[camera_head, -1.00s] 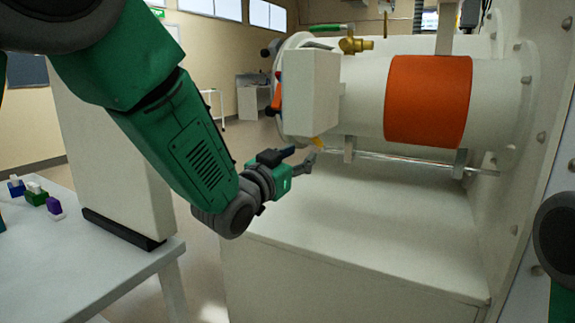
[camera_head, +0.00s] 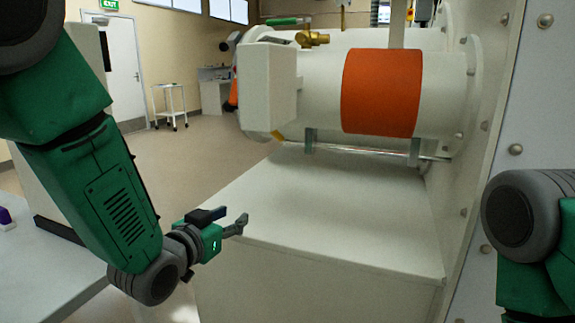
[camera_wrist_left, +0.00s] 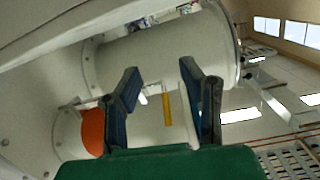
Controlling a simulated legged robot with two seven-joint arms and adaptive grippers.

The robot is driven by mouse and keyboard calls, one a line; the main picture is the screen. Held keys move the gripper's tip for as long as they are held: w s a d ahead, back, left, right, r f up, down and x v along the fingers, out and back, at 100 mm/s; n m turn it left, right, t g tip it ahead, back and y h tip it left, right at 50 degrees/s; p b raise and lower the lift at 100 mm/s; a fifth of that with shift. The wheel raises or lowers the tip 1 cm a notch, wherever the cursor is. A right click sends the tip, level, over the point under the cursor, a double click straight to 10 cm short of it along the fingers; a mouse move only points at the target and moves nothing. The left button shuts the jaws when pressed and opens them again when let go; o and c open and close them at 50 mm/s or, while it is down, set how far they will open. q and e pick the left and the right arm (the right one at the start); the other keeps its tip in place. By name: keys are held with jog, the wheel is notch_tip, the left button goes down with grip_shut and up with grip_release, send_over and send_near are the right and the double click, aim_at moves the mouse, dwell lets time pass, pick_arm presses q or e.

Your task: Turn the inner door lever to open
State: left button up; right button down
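The white cylindrical airlock (camera_head: 318,95) with an orange band (camera_head: 382,92) lies on its side above a white cabinet. A yellow bar (camera_head: 278,135) hangs under its left end; a yellow bar also shows in the left wrist view (camera_wrist_left: 167,108). An orange-red handle (camera_head: 233,94) is partly hidden behind the white end box. I cannot tell which part is the inner door lever. My left gripper (camera_head: 240,222) is empty, in front of the cabinet and below the airlock. Its fingers are spread in the left wrist view (camera_wrist_left: 158,78). My right arm shows at the right; its gripper is out of view.
A brass valve (camera_head: 312,39) sits on top of the airlock. A metal rod (camera_head: 360,151) runs beneath it. The bolted glovebox wall (camera_head: 490,110) closes the right side. The white cabinet top (camera_head: 350,205) is bare. A grey table (camera_head: 45,270) stands at lower left.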

pick_arm(q)
jog(key=s+a+f+n+g+y+p, duration=0.1)
jog(key=s+a+f+g+y, duration=0.2)
jog(key=s+f, duration=0.6)
jog(key=s+a+f+n+g+y, duration=0.15)
jog(key=s+a+f+g, duration=0.3)
jog(key=f, duration=0.85)
jog(key=s+a+f+g, duration=0.2)
jog(key=s+f, duration=0.1)
jog(key=s, duration=0.5)
jog(key=s+a+f+n+g, duration=0.1)
jog(key=s+a+f+g, duration=0.1)
jog(key=s, duration=0.7)
jog(key=s+a+f+n+g+y+p, duration=0.1)
jog(key=s+a+f+g, duration=0.1)
jog(key=s+f, duration=0.3)
jog(key=s+g, duration=0.1)
jog(key=s, duration=0.2)
jog(key=shift+s+a+f, duration=0.15)
jog(key=shift+a+f, duration=0.15)
